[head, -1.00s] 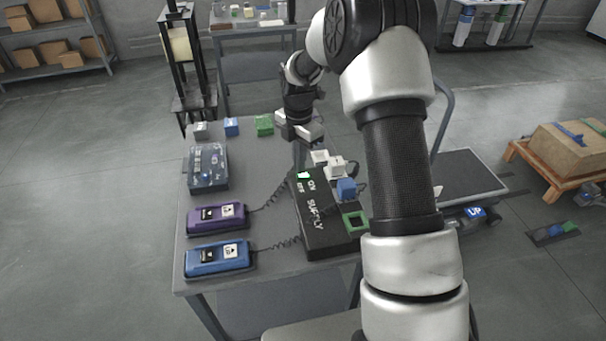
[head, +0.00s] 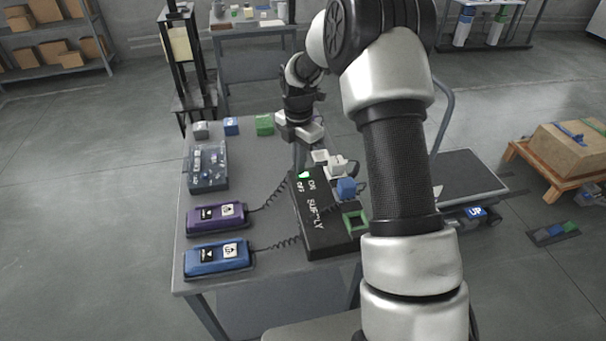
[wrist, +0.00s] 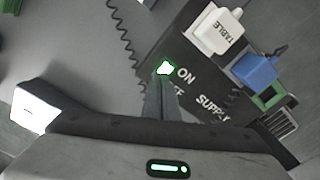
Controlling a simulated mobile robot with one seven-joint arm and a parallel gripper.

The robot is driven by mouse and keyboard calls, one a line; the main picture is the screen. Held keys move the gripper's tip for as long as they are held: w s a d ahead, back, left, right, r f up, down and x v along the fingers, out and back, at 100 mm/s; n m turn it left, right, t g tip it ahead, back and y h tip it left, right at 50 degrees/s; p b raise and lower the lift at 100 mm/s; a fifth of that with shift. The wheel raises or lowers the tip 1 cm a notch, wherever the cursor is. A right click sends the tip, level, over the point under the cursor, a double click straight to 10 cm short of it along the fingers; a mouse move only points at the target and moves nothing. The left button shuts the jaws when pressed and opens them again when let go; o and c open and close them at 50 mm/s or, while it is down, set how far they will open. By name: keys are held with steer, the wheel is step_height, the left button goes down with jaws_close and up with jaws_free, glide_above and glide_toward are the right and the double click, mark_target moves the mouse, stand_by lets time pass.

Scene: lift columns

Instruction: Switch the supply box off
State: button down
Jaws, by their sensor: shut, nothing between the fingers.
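The supply box (head: 325,238) is a black box marked ON, OFF and SUPPLY, lying on the grey table. A small lit green patch (wrist: 166,68) glows beside the word ON; it also shows in the head view (head: 304,175). My gripper (wrist: 160,84) is shut and empty. Its fingertips point down at the box's switch end, just beside the lit patch and over part of the word OFF. In the head view, my gripper (head: 299,167) is at the box's far left end. I cannot tell whether the tips touch the box, and the switch lever is hidden or too small.
White plugs (head: 337,167) and a blue plug (head: 346,188) sit along the box's right side, near a green-framed socket (head: 355,220). Coiled cords run left to purple (head: 217,217) and blue (head: 217,257) pendants. A grey box (head: 207,167) stands behind them.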

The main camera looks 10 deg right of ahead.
steer(key=shift+f, duration=0.45)
steer(key=shift+r, duration=0.15)
steer(key=shift+r+p, duration=2.3)
steer(key=shift+r, duration=1.05)
